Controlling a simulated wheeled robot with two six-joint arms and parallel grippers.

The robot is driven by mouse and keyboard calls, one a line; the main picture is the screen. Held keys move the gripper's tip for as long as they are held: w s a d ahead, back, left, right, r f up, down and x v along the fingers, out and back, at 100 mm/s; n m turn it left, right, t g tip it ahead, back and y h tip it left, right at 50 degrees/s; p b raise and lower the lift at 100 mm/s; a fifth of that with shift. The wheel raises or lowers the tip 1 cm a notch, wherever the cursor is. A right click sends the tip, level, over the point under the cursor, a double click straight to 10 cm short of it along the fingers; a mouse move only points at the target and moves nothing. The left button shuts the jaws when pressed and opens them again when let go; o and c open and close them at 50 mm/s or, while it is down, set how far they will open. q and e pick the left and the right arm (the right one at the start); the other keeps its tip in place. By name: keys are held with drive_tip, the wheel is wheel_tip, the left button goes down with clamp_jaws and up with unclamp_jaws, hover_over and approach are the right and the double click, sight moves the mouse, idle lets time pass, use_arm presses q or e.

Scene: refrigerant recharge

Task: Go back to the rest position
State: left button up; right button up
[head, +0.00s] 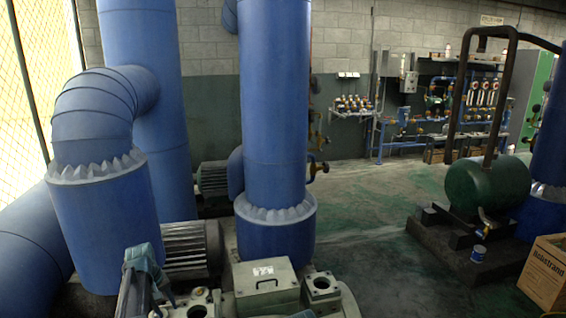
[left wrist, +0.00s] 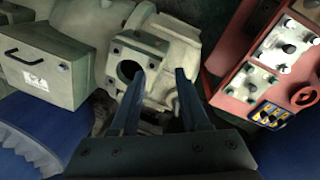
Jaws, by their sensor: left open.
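My left gripper (head: 156,298) is at the lower left of the head view, in front of the blue pipework. In the left wrist view my left gripper (left wrist: 158,88) shows two blue-grey fingers apart, with nothing between them. Beyond the fingers is a pale green machine casting (left wrist: 160,50) with a round dark opening. A gap between fingers and casting is hard to judge. My right gripper is in neither view.
A pale green box (head: 266,288) with a black handle stands by the thick blue pipe (head: 275,110). A red unit (left wrist: 240,85) with metal fittings is right of my fingers in the wrist view. A green tank (head: 488,193) and cardboard box (head: 548,275) stand right; open floor (head: 370,230) lies between.

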use_arm(q)
drive_tip(key=s+d+r+m+y+p, duration=0.1)
drive_tip(key=s+d+r+m+p, duration=0.2)
drive_tip(key=s+d, duration=0.5)
drive_tip(key=s+d+r+m+g+p, duration=0.1)
drive_tip(key=s+d+r+m+p, duration=0.3)
drive_tip(key=s+d, duration=0.4)
drive_tip(key=s+d+r+m+y+p, duration=0.1)
drive_tip(key=s+d+r+m+p, duration=0.2)
drive_tip(key=s+d, duration=0.5)
drive_tip(key=d+m, duration=0.1)
drive_tip(key=d, duration=0.5)
drive_tip(key=shift+d+r+m+y, duration=0.3)
drive_tip(key=shift+d+r+m, duration=0.05)
drive_tip(key=shift+d+m, duration=0.05)
